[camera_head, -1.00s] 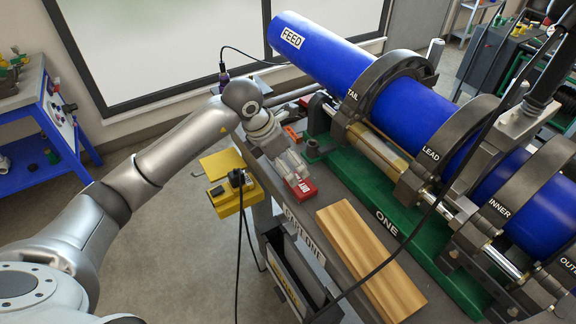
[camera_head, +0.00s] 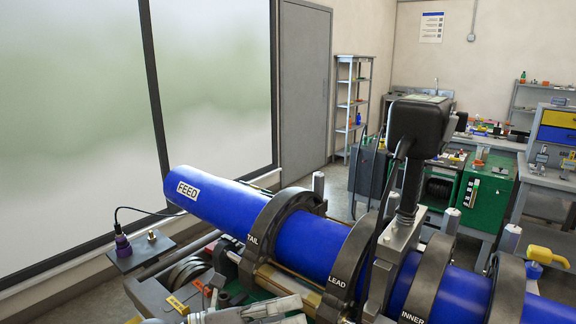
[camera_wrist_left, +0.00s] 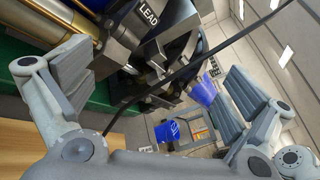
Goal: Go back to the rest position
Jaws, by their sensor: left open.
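My left gripper (camera_head: 283,312) shows at the bottom edge of the head view, in front of the pipe fusion cart. In the left wrist view its two fingers (camera_wrist_left: 150,95) are wide apart with nothing held between them. The LEAD clamp (camera_wrist_left: 150,30) of the cart lies beyond the fingers there. The blue pipe (camera_head: 310,245) marked FEED runs through the TAIL (camera_head: 262,228), LEAD (camera_head: 345,272) and INNER (camera_head: 425,285) clamps. My right gripper is in neither view.
A black cable (camera_wrist_left: 200,60) crosses in front of the left gripper in the wrist view. A dark upright unit (camera_head: 420,120) stands above the clamps. Green cabinets (camera_head: 487,190) and a grey shelf (camera_head: 353,100) stand farther back.

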